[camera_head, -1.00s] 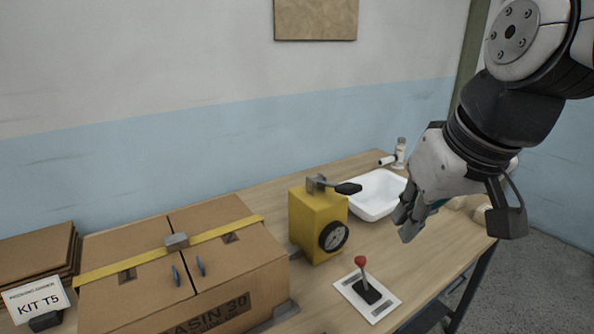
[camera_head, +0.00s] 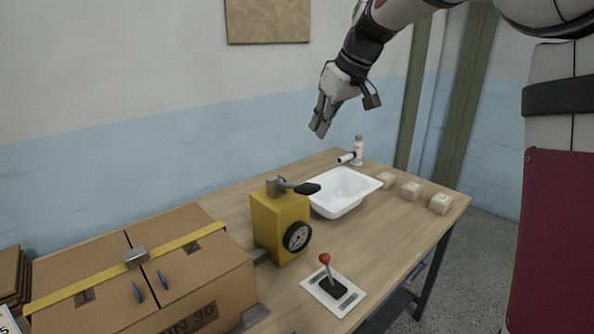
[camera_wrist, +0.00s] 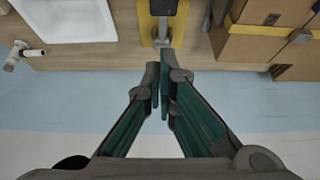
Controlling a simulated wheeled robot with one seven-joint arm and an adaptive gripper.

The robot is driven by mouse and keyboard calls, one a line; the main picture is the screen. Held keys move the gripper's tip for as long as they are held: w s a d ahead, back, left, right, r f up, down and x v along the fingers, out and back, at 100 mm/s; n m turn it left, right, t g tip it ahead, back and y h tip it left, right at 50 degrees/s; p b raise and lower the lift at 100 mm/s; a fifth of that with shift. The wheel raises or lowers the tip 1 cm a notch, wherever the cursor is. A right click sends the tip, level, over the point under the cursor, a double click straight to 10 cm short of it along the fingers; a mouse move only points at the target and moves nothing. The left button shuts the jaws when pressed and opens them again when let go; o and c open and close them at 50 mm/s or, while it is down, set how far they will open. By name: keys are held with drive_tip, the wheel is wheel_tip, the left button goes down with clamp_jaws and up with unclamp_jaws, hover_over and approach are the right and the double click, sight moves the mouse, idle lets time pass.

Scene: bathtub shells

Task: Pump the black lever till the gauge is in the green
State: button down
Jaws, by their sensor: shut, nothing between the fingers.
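The yellow pump box (camera_head: 280,226) stands on the table. Its black lever (camera_head: 306,188) sticks out from a grey bracket on top toward the right. The round gauge (camera_head: 297,236) is on its front; its needle and coloured zones are too small to read. My gripper (camera_head: 318,130) is shut and empty, raised above and behind the white basin, apart from the lever. In the wrist view my fingers (camera_wrist: 159,88) are together, and the yellow box (camera_wrist: 150,28) shows at the top, with part of the lever (camera_wrist: 161,41) near the fingertips.
A white basin (camera_head: 341,190) sits right of the pump. A red-knobbed joystick (camera_head: 326,272) on a white plate is in front. A taped cardboard box (camera_head: 90,290) stands left.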

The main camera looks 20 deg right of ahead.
idle(0.3)
drive_tip(key=p, duration=0.1)
hover_over(309, 184)
drive_tip(key=f, duration=0.9)
drive_tip(key=shift+w+a, duration=0.3)
drive_tip(key=shift+a, duration=0.1)
drive_tip(key=f, duration=0.2)
drive_tip(key=s+f+p, duration=0.1)
drive_tip(key=shift+d+f, duration=0.2)
drive_tip(key=shift+d, duration=0.05)
drive_tip(key=shift+f, duration=0.15)
drive_tip(key=shift+d+f+b, duration=0.1)
drive_tip(key=shift+f+b, duration=0.05)
drive_tip(key=shift+b, duration=0.35)
